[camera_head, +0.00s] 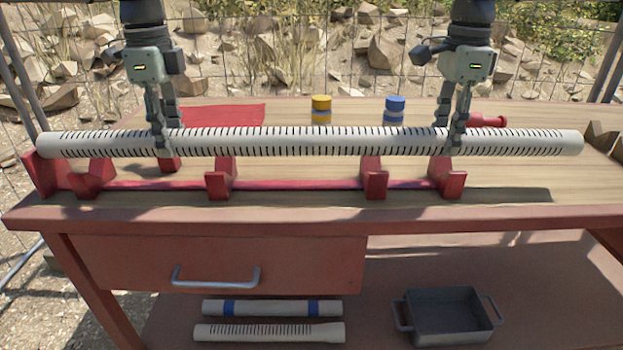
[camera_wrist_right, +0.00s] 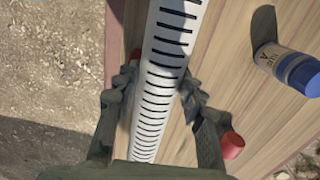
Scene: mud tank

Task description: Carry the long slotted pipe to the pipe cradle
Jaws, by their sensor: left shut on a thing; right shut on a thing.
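The long slotted pipe (camera_head: 310,141) is white with dark slots and lies level across the head view, over the red pipe cradle (camera_head: 300,184). The cradle has several notched supports along the table's front. I cannot tell whether the pipe touches the supports. My left gripper (camera_head: 163,142) is shut on the pipe near its left end. My right gripper (camera_head: 452,140) is shut on it nearer its right end. In the right wrist view the pipe (camera_wrist_right: 160,80) runs between the two fingers.
Behind the pipe stand a yellow-capped jar (camera_head: 321,110) and a blue-capped jar (camera_head: 395,111). A red cloth (camera_head: 225,116) and a red object (camera_head: 489,121) lie on the table. Below are a drawer (camera_head: 216,264), two short pipes (camera_head: 269,332) and a grey tray (camera_head: 448,338).

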